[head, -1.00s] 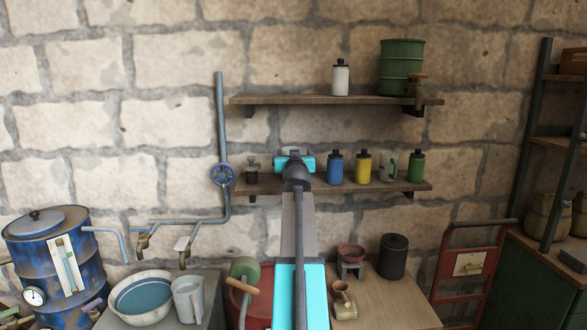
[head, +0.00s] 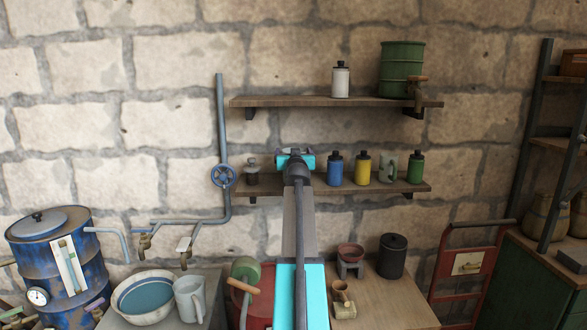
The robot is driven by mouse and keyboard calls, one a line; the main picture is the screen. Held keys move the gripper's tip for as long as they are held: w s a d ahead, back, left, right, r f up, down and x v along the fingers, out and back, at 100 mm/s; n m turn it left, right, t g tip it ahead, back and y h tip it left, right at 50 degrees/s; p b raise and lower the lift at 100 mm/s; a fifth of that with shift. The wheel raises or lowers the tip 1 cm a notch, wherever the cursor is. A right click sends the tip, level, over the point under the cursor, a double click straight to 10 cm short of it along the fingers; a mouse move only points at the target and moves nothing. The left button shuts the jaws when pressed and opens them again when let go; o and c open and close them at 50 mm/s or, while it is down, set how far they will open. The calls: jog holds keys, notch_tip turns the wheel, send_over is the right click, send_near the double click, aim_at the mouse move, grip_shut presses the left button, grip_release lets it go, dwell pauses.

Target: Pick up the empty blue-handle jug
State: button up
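A pale grey jug (head: 189,299) stands upright at the lower left, right beside a basin. Its handle is on its right side and looks pale grey-blue; I cannot see into it well enough to tell if it is empty. A smaller pale jug (head: 387,170) with a greenish handle stands on the lower shelf between the yellow and green bottles. My gripper (head: 295,152) is at the far end of my outstretched arm, in front of the lower shelf, well away from the grey jug. Its fingers are mostly hidden behind my wrist, and I see nothing clearly held.
The basin (head: 146,296) holds bluish liquid, with taps (head: 185,255) above. The lower shelf (head: 350,187) bears blue (head: 335,169), yellow (head: 362,168) and green bottles (head: 416,167). A pipe with a blue valve wheel (head: 223,176) runs up the wall. A red hand truck (head: 468,265) stands right.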

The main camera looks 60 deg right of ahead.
dwell(0.5)
jog(key=c, duration=1.5)
jog(key=shift+a+r+b, duration=0.1)
jog(key=shift+r+b, duration=0.1)
jog(key=shift+b, duration=0.2)
jog(key=shift+r+b, duration=1.3)
jog(key=shift+r, duration=2)
jog(key=b+v, duration=0.4)
jog(key=v, duration=1.5)
jog(key=shift+s+a, duration=0.3)
